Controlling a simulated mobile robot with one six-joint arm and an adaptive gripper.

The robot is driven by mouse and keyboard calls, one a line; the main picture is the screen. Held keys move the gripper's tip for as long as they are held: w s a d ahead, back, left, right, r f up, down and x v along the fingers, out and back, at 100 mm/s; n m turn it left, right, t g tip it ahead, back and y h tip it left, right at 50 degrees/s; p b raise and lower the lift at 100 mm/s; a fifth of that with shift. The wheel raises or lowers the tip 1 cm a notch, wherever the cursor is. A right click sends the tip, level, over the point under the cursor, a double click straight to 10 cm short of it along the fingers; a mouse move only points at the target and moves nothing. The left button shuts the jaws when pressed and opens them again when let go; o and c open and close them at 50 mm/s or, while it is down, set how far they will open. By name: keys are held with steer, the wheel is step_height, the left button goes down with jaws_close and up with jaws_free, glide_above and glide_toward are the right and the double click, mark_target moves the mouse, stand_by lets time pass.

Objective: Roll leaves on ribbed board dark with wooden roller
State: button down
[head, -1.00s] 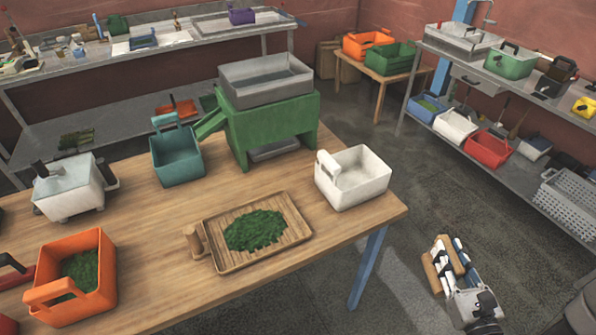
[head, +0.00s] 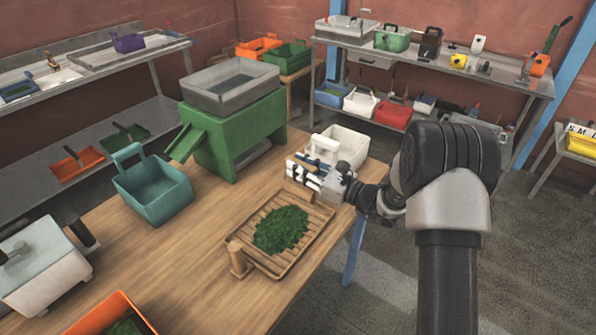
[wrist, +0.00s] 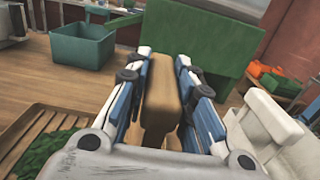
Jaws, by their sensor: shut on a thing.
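The ribbed board (head: 322,214) is a wooden tray on the table, with a heap of green leaves (head: 281,230) in its middle. My gripper (head: 303,172) is above the board's far right end, close to the white bin. In the wrist view, my gripper (wrist: 163,75) is shut on the wooden roller (wrist: 160,100), a light brown wooden piece between the blue and white fingers. In the head view the roller is mostly hidden by the fingers. The leaves (wrist: 48,152) show at lower left in the wrist view, apart from the roller.
A white bin (head: 345,142) stands just beyond my gripper. A green machine (head: 235,135) and a teal bin (head: 155,195) stand behind the board. Bare table lies left of the board.

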mark_target(299, 185)
steer(key=shift+w+f, duration=0.15)
steer(key=shift+w, duration=0.05)
step_height(299, 185, down, 6)
steer(key=b, duration=0.4)
steer(key=shift+s+a+f, duration=0.15)
steer(key=shift+f, duration=0.05)
steer(key=s+a+p, duration=0.2)
steer(key=s+a, duration=0.9)
steer(key=s, duration=0.3)
step_height(299, 185, up, 7)
steer(key=p, duration=0.4)
